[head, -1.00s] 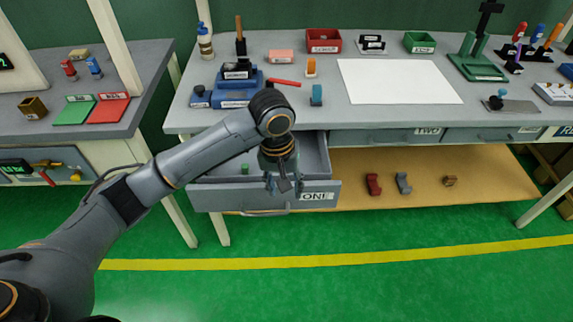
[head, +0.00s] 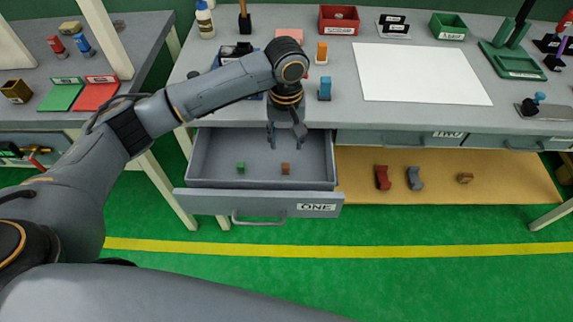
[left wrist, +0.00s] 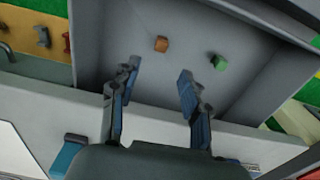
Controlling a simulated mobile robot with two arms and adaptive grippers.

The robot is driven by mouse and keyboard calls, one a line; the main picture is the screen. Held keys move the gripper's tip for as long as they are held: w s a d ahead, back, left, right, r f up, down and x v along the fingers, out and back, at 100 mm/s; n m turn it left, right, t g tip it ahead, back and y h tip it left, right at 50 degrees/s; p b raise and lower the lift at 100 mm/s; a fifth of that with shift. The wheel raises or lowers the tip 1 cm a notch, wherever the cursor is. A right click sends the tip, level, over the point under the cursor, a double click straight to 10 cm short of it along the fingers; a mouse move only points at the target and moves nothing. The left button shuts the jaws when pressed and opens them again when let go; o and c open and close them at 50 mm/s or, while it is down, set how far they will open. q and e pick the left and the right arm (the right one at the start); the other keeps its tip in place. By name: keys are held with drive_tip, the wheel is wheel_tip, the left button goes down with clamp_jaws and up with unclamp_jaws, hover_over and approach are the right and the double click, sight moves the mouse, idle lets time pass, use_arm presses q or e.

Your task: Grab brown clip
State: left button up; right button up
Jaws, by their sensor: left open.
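The brown clip (head: 286,169) is a small block on the floor of the open drawer labelled ONE (head: 205,180). It also shows in the left wrist view (left wrist: 161,44), beyond the fingertips. A green clip (head: 241,168) lies to its left in the head view, and it shows to the right of the brown one in the left wrist view (left wrist: 219,62). My left gripper (head: 285,138) points down at the back part of the drawer, open and empty; its spread fingers show in the left wrist view (left wrist: 159,74). It is apart from both clips. My right gripper is not in view.
The drawer walls surround the clips, and the worktop edge (head: 400,124) is close behind my left gripper. A tan shelf (head: 435,200) at right holds a red, a grey and a brown piece. An orange (head: 322,52) and a blue piece (head: 324,88) stand on the worktop.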

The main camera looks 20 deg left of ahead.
sight(285, 165)
use_arm(q)
wheel_tip(285, 165, down, 4)
drive_tip(key=shift+w+r, duration=0.1)
drive_tip(key=shift+f, duration=0.25)
drive_tip(key=f, duration=0.4)
drive_tip(key=shift+s+f, duration=0.15)
drive_tip(key=shift+s, duration=0.1)
drive_tip(key=shift+f, duration=0.3)
drive_tip(key=shift+c, duration=0.2)
drive_tip(key=c, duration=0.8)
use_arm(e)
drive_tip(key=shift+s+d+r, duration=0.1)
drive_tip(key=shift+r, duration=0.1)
